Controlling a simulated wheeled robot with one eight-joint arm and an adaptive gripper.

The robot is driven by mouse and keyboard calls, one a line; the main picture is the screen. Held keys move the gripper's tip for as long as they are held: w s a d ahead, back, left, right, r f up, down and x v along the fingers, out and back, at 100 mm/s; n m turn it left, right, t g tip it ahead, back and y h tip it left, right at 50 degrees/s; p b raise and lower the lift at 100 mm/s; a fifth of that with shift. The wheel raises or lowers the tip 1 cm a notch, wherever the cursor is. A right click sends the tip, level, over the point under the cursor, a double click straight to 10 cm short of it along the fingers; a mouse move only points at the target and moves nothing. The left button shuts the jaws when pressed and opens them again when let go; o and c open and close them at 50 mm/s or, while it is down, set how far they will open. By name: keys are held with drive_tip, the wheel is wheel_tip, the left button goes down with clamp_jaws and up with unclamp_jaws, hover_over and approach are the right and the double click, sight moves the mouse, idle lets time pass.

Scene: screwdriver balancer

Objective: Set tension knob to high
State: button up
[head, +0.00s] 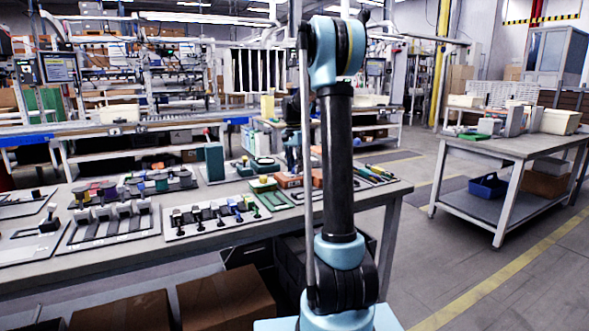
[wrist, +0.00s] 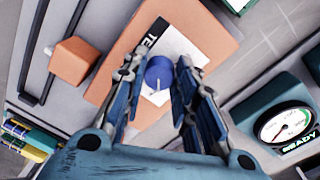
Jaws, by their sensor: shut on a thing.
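In the wrist view, the round blue tension knob (wrist: 158,72) sits on a white label plate on an orange block (wrist: 195,25). The label starts with "TE"; the rest is covered. A thin pale line shows at the knob's lower edge in the picture. My gripper (wrist: 158,70) has one finger on each side of the knob and is shut on it. The finger pads hide parts of the plate, so the scale marks cannot be read. In the head view, my arm hides much of the area around the orange block (head: 290,180).
In the wrist view, a dark green gauge box (wrist: 265,115) marked "READY" stands at right. A small orange block (wrist: 73,60) is at left near dark rails. In the head view, the workbench (head: 190,243) holds several tool panels.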

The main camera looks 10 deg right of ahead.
drive_tip(key=shift+w+m, duration=0.1)
drive_tip(key=shift+m, duration=0.5)
drive_tip(key=shift+a, duration=0.1)
drive_tip(key=o, duration=1)
drive_tip(key=shift+o, duration=0.2)
drive_tip(key=shift+r, duration=0.15)
wheel_tip(320, 180, up, 12)
drive_tip(key=shift+w+a+f, duration=0.15)
drive_tip(key=shift+w+f, duration=0.05)
drive_tip(key=shift+w, duration=0.05)
drive_tip(key=shift+s, duration=0.1)
